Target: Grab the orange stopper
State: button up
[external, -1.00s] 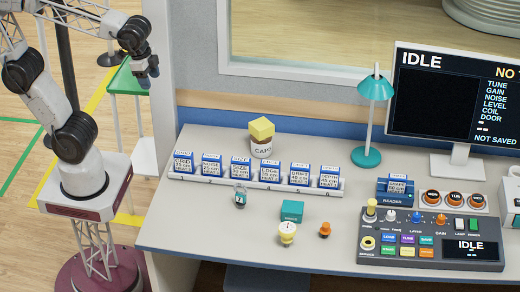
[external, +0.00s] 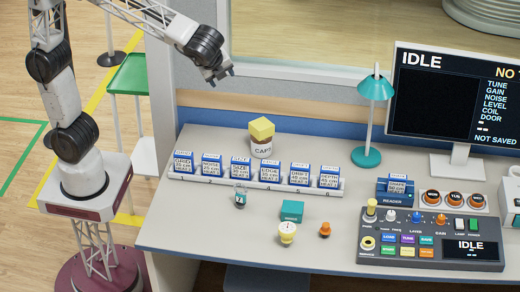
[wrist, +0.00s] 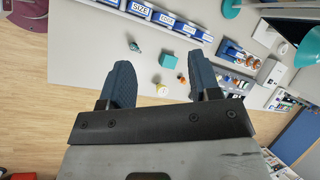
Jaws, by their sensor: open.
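The orange stopper (external: 325,230) is a small orange piece standing on the desk, right of a cream and yellow dial and in front of a teal box. In the wrist view the stopper (wrist: 181,77) shows beyond the fingers, between them and nearer the right one. My gripper (external: 222,77) is open and empty, high above the desk's back left part, far up and left of the stopper. In the wrist view both fingers of my gripper (wrist: 160,80) are spread apart with nothing between them.
Behind is a rack of labelled cartridges (external: 255,182) and a caps jar (external: 262,145). A control console (external: 430,240) lies to the right. A teal lamp (external: 366,157) stands behind.

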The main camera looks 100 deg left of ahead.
jog(key=w+d+f+m+t+y, duration=0.15)
jog(key=w+d+m, duration=0.25)
jog(key=w+d, duration=0.5)
jog(key=w+d+f+m+t+y, duration=0.1)
jog(key=w+d+f+m+y, duration=0.4)
jog(key=w, duration=0.7)
jog(key=w+d+f+m+t, duration=0.1)
jog(key=w+d+m+t, duration=0.15)
jog(key=w+d, duration=0.7)
send_near(325, 226)
jog(key=shift+w+a+m+g, duration=0.25)
jog(key=shift+a+m+g, duration=0.1)
jog(key=shift+g, duration=0.05)
jog(key=shift+a, duration=0.1)
jog(key=x, duration=0.6)
jog(key=shift+w+a+f, duration=0.1)
jog(key=shift+a, duration=0.05)
jog(key=shift+a, duration=0.1)
jog(key=shift+x, duration=2.6)
